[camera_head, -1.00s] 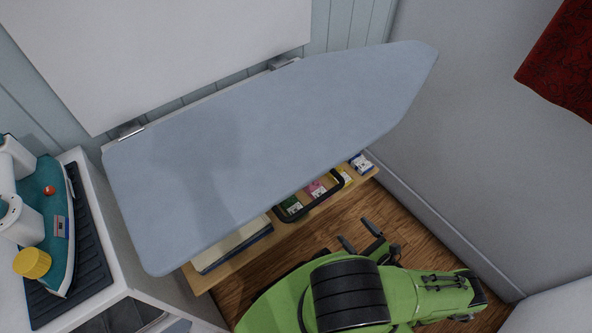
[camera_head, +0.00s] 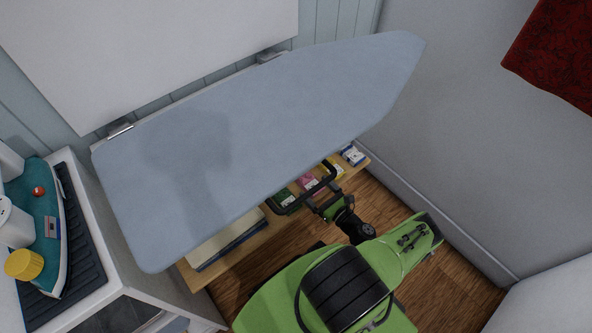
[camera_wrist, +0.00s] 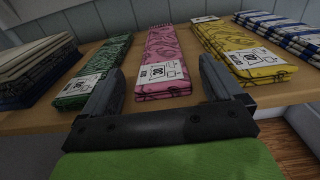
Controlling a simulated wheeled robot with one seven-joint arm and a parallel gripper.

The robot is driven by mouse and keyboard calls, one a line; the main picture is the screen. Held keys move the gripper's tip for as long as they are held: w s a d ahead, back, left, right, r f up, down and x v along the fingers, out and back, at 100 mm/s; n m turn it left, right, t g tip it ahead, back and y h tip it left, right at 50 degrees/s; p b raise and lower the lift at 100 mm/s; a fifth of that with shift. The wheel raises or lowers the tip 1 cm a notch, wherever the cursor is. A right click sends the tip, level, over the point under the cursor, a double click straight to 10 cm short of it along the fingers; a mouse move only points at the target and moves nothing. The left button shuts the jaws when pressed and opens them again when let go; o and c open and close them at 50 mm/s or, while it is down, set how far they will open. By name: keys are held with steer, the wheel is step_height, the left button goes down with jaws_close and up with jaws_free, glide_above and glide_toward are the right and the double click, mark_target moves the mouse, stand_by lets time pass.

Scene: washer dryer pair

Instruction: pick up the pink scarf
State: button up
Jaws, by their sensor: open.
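The pink scarf (camera_wrist: 170,62) is folded, patterned, and has a white label. It lies on a wooden shelf (camera_wrist: 213,116) between a green scarf and a yellow scarf. In the head view the pink scarf (camera_head: 309,183) shows partly below the ironing board's edge. My gripper (camera_wrist: 163,88) is open, one finger to each side of the pink scarf's near end. Its left finger is by the green scarf and its right finger by the yellow one. Whether the fingers touch anything I cannot tell. In the head view my gripper (camera_head: 306,193) reaches the shelf's front edge.
A green scarf (camera_wrist: 98,68) and a yellow scarf (camera_wrist: 243,52) lie close on either side. Blue-white cloths (camera_wrist: 285,32) and a folded stack (camera_wrist: 35,65) flank them. The ironing board (camera_head: 260,130) overhangs the shelf.

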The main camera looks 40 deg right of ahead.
steer(key=shift+c, duration=0.4)
steer(key=c, duration=1)
